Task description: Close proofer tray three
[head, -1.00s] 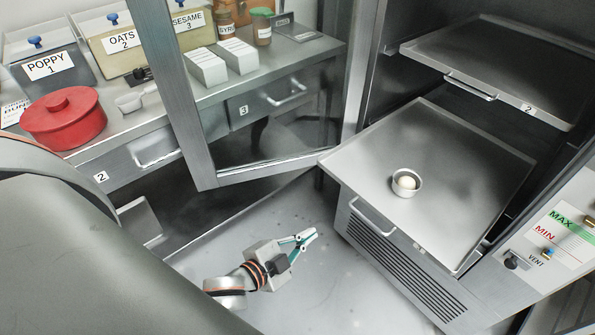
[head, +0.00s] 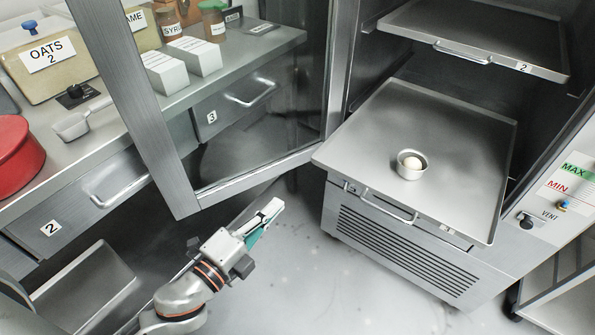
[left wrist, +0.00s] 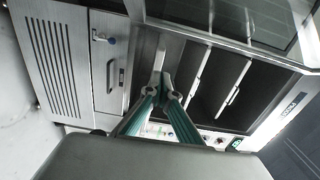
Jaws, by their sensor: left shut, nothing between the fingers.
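The lower proofer tray (head: 408,118) sticks out of the open cabinet in the head view, with a bar handle (head: 388,212) on its front edge. Its number label is too oblique to read. A small metal cup (head: 410,170) with a pale ball in it stands on the tray. My left gripper (head: 268,215) is shut and empty, left of the tray's front edge and apart from the handle. Its closed fingers (left wrist: 165,84) also show in the left wrist view, in front of the cabinet. My right gripper is not in view.
Tray 2 (head: 480,40) sits above, inside the cabinet. The open glass door (head: 160,110) stands left of the lower tray, close to my left arm. A counter with drawers (head: 110,185), bins and a red pot (head: 15,155) is at the left. The floor before the cabinet is clear.

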